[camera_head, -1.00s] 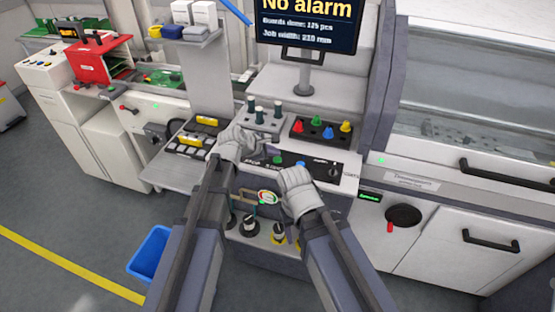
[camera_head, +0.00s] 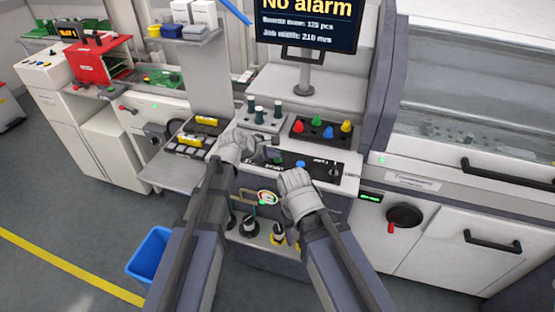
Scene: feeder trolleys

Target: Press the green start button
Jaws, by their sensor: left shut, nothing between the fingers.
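The black control panel (camera_head: 325,168) lies on the white machine front below the monitor. It has a blue button (camera_head: 300,164) and a dark knob near its right end. The green start button (camera_head: 275,154) shows only partly, at the tips of my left gripper. My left gripper (camera_head: 268,145) is shut and empty, its fingertips over the panel's left part. I cannot tell whether they touch the button. My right gripper (camera_head: 293,180) is in front of the panel's lower edge, its fingers too unclear to judge.
A black tray (camera_head: 332,136) with red, green, blue and yellow pieces stands behind the panel. Dark-topped cylinders (camera_head: 262,117) stand to its left. The monitor (camera_head: 305,25) reads "No alarm". A blue bin (camera_head: 150,255) is on the floor.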

